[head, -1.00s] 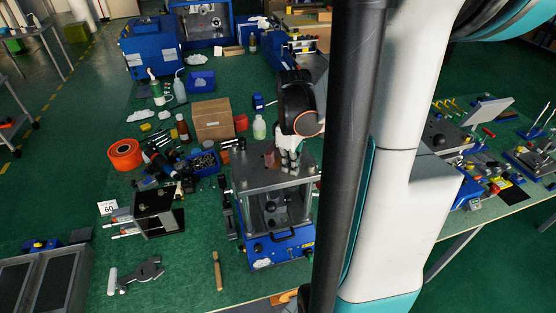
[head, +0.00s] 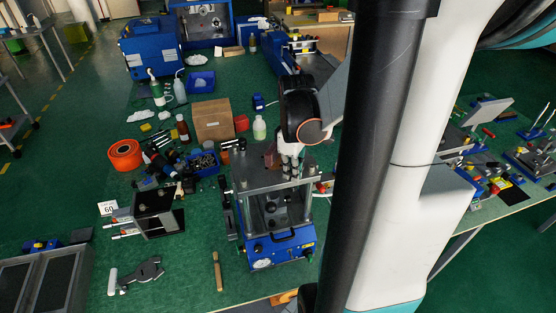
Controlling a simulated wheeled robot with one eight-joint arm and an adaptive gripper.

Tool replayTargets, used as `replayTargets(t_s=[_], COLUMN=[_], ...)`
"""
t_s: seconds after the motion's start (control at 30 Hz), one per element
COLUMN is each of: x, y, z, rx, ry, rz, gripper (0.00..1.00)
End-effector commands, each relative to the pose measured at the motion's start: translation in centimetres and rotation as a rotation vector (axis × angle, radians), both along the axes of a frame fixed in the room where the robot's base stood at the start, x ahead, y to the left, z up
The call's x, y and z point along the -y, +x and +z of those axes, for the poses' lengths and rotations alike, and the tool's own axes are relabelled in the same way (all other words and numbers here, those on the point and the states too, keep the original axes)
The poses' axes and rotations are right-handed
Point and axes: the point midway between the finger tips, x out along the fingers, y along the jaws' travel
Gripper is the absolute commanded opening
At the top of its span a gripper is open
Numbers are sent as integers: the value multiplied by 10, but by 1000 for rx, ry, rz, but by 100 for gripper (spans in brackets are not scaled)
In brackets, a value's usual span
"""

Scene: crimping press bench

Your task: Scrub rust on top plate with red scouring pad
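The press (head: 280,243) has a blue base and a grey metal top plate (head: 247,178) on posts. A reddish-brown patch (head: 270,159) shows at the plate's back middle, just left of my gripper; I cannot tell whether it is rust or a pad. My gripper (head: 290,174) points down over the back right part of the plate, its fingertips at or just above it. Its fingers are too small to show whether they are open or hold anything. A small red thing (head: 241,122) lies beside the cardboard box; I cannot tell whether it is the scouring pad.
A cardboard box (head: 212,120), a pale bottle (head: 259,128) and a blue bin of small parts (head: 207,163) stand behind and left of the press. The green bench around the wooden-handled tool (head: 217,271) is mostly clear.

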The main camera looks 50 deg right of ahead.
Motion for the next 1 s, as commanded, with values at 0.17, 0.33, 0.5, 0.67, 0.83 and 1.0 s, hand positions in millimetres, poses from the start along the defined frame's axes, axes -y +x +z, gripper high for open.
replayTargets(t_s=[0.17, 0.33, 0.5, 0.67, 0.83, 1.0], x=[0, 0, 0, 0, 0, 0], y=[0, 0, 0, 0, 0, 0], z=[0, 0, 3, 6, 7, 7], rx=[0, 0, 0, 0, 0, 0], ry=[0, 0, 0, 0, 0, 0], rz=[0, 0, 0, 0, 0, 0], gripper=[7, 7, 7, 7, 7, 7])
